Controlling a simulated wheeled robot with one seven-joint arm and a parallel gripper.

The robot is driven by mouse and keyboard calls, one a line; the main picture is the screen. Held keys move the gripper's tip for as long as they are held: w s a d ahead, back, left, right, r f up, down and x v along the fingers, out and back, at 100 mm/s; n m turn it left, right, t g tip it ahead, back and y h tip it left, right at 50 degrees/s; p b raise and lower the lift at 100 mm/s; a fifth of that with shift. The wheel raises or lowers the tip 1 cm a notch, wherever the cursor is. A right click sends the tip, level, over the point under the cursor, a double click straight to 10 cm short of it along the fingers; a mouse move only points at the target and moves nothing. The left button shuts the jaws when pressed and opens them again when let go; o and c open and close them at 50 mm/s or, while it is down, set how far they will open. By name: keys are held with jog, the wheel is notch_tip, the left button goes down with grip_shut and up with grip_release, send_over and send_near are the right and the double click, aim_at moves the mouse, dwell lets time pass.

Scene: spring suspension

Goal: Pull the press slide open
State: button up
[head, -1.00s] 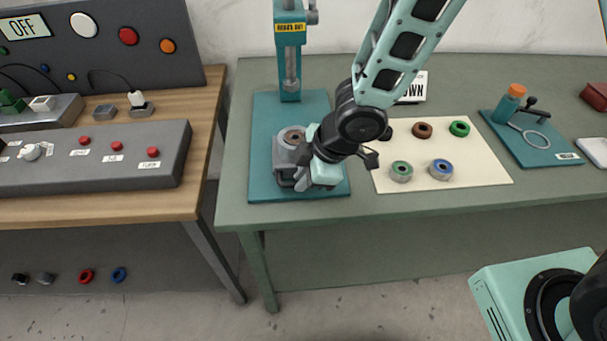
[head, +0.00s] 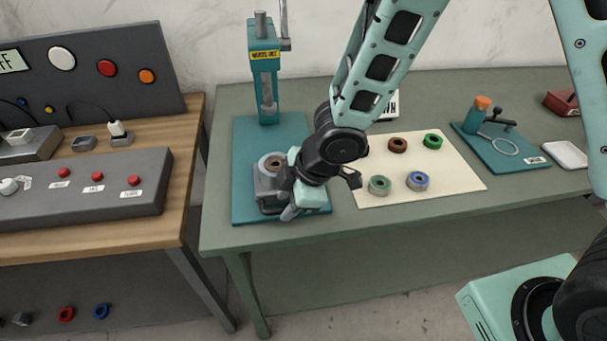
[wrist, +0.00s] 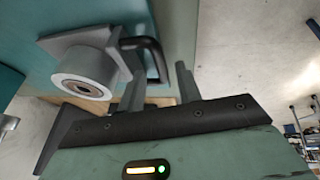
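The teal press (head: 264,75) stands upright on a teal base plate (head: 244,150) on the green table. Its grey slide (head: 264,186) sits near the front of the plate and bears a round pale ring with a brown centre. In the wrist view the slide (wrist: 84,66) has a black loop handle (wrist: 157,58) on its side. My gripper (head: 290,205) is at the slide's front right. In the wrist view my gripper (wrist: 158,88) is open, with one finger each side of the handle's outer bar. A gap shows between bar and right finger; left contact is unclear.
A cream mat (head: 460,178) with several coloured rings lies right of the press. A teal fixture (head: 505,150) and a white tray (head: 565,154) are farther right. A wooden bench (head: 190,130) with a grey button box (head: 85,190) stands left, across a narrow gap.

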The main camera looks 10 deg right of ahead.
jog(key=p+v, duration=0.9)
jog(key=v, duration=0.7)
jog(key=shift+r, duration=0.25)
jog(key=shift+s, duration=0.1)
jog(key=s+d+r+m+g+h+b, duration=0.1)
jog(key=s+r+m+h+b, duration=0.1)
jog(key=s+m, duration=0.3)
jog(key=s+d+r+m+g+h+b, duration=0.1)
jog(key=s+r+m+h+b, duration=0.1)
jog(key=s+m, duration=0.3)
jog(key=s+b, duration=0.1)
jog(key=s, duration=0.3)
jog(key=shift+s+d, duration=0.3)
jog(key=shift+s, duration=0.05)
dwell(0.9)
